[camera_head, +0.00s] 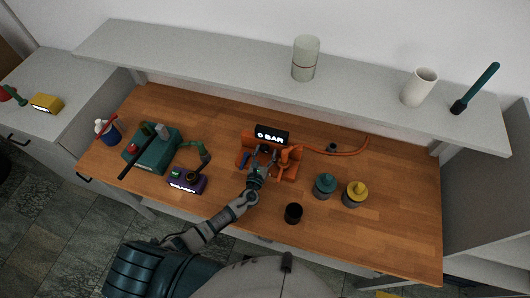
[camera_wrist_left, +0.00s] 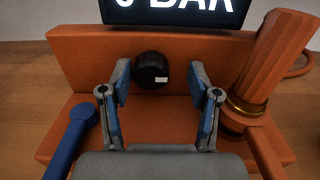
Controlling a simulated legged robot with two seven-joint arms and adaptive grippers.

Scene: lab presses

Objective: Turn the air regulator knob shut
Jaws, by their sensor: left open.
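The air regulator is an orange unit (camera_head: 285,171) on the wooden bench. Its display (camera_head: 272,135) reads 0 BAR. In the left wrist view, a black round knob (camera_wrist_left: 151,70) with a small white mark sits on the orange back plate (camera_wrist_left: 80,62). My left gripper (camera_head: 262,158) is over the unit. In the left wrist view, its two blue-padded fingers (camera_wrist_left: 163,100) are apart, with the knob beyond them and between them, nearer the left finger. I cannot tell whether they touch it. My right gripper is not in view.
A blue lever (camera_wrist_left: 70,142) is left of the fingers and an orange cylinder (camera_wrist_left: 275,60) is right. An orange hose (camera_head: 335,152) runs right. A black cup (camera_head: 293,213), a teal jar (camera_head: 325,185) and a yellow-topped jar (camera_head: 355,194) stand nearby. A grey shelf (camera_head: 220,68) runs behind.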

